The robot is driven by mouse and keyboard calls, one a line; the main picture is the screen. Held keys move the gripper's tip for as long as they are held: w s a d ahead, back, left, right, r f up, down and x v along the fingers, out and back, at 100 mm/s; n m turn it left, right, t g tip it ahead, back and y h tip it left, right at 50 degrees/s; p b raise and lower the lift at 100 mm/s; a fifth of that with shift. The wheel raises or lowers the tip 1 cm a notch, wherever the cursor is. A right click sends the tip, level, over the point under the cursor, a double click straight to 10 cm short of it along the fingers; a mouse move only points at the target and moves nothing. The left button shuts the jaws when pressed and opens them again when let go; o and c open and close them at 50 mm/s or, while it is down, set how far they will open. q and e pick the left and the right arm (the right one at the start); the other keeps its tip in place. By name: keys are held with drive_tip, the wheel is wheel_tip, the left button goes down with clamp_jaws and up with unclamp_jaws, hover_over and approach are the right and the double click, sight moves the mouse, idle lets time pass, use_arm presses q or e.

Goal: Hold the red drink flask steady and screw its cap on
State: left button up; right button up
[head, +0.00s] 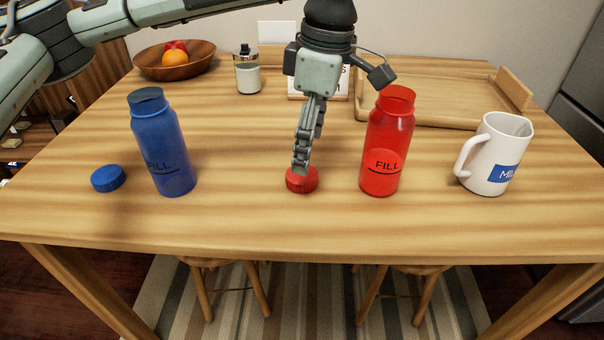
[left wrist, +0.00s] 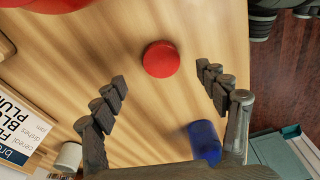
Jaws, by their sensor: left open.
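The red drink flask (head: 387,145) stands upright on the table, right of centre, with nothing on its open mouth. Part of it also shows at the top left of the left wrist view (left wrist: 45,5). Its red cap (head: 302,180) lies on the table to the left of the flask. In the left wrist view the cap (left wrist: 161,59) appears between and just beyond the fingertips. My left gripper (head: 302,166) points down over the cap, its fingers open and empty (left wrist: 160,82). My right gripper is not in view.
A blue flask (head: 161,148) and blue cap (head: 108,179) are at the left. A white mug (head: 494,156) stands right of the red flask. Behind are a wooden tray (head: 440,112), a sign (head: 335,88), a small jar (head: 247,75) and a fruit bowl (head: 175,65). The front strip is clear.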

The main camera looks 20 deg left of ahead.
sight(302, 178)
use_arm(q)
drive_tip(key=shift+f, duration=0.1)
drive_tip(key=f, duration=0.3)
drive_tip(key=a+f, duration=0.1)
drive_tip(key=f, duration=0.1)
drive_tip(key=shift+s+p, duration=0.15)
drive_tip(key=shift+p, duration=0.15)
drive_tip(key=c, duration=0.9)
